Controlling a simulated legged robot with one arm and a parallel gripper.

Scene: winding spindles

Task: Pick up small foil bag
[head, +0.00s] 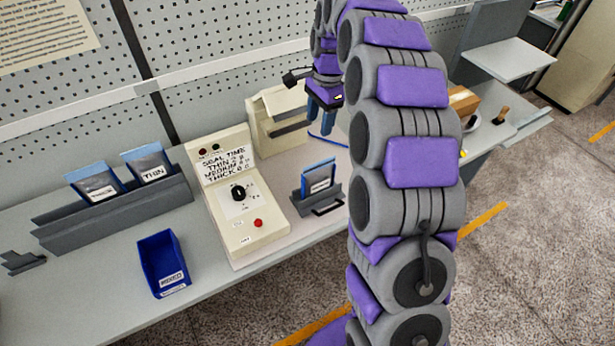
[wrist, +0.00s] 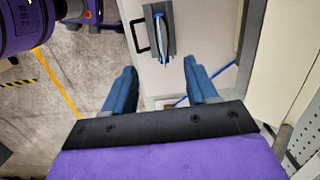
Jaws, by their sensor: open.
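A small blue-edged foil bag (head: 319,177) with a white label stands upright in a grey holder (head: 303,194) on the bench, right of the control box. In the wrist view the bag (wrist: 160,38) shows edge-on in its holder, beyond my fingertips. Two more bags, labelled THICK (head: 95,184) and THIN (head: 148,165), stand in a grey rack at the left. My gripper (head: 320,128) is open and empty, above and behind the bag in the holder. Its two blue fingers (wrist: 160,72) are spread apart, with bench surface visible between them.
The cream control box (head: 239,200) with a dial stands left of the holder, and a cream machine (head: 277,118) with a slot stands behind it. A blue bin (head: 161,264) sits at the front left. A pegboard wall (head: 215,45) runs behind. A blue strip (head: 328,140) lies near my gripper.

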